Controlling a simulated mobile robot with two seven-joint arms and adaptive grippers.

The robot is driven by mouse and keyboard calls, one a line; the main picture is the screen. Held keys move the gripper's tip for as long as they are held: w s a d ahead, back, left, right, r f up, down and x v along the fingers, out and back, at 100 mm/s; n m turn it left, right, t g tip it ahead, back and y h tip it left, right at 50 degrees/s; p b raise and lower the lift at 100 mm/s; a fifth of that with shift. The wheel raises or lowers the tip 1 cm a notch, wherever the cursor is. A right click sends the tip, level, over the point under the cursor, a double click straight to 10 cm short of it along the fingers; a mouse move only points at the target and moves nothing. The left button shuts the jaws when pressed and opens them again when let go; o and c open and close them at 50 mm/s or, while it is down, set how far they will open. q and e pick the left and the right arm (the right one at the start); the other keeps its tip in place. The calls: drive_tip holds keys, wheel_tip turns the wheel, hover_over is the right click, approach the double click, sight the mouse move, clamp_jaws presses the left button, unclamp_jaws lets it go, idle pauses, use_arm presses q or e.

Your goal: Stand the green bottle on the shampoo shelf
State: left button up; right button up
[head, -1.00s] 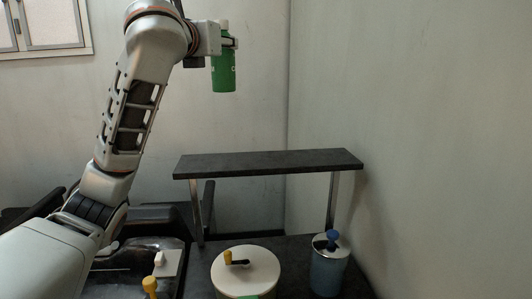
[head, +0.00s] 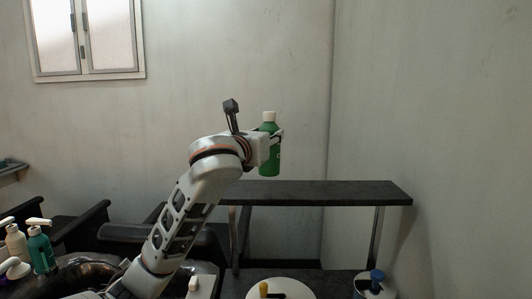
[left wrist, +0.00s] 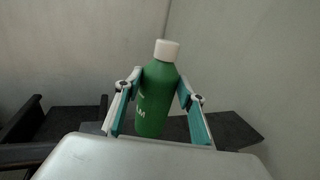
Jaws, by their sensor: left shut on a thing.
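The green bottle (head: 269,155) with a white cap is upright in my left gripper (head: 272,136). In the left wrist view the bottle (left wrist: 157,105) sits between the two teal-padded fingers of my left gripper (left wrist: 160,112), leaning slightly in the picture. The shampoo shelf (head: 330,194) is a dark raised slab on metal legs, with a bare top. In the head view the bottle's base shows just above the shelf's far edge, near its left end. I cannot tell exactly how far it is from the shelf top. My right gripper is not in view.
Below the shelf stand a round white-lidded container (head: 284,290) and a blue-topped container (head: 375,285). Pump bottles, one teal (head: 41,252) and one cream (head: 16,243), stand at the far left. Walls close off the back and right.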

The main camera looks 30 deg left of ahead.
use_arm(q)
drive_tip(key=shift+f, duration=2.2)
drive_tip(key=o, duration=1.5)
drive_tip(key=shift+f, duration=0.15)
drive_tip(key=s+d, duration=0.1)
drive_tip(key=s, duration=1.1)
drive_tip(key=shift+d+b, duration=0.3)
drive_tip(key=shift+b, duration=0.15)
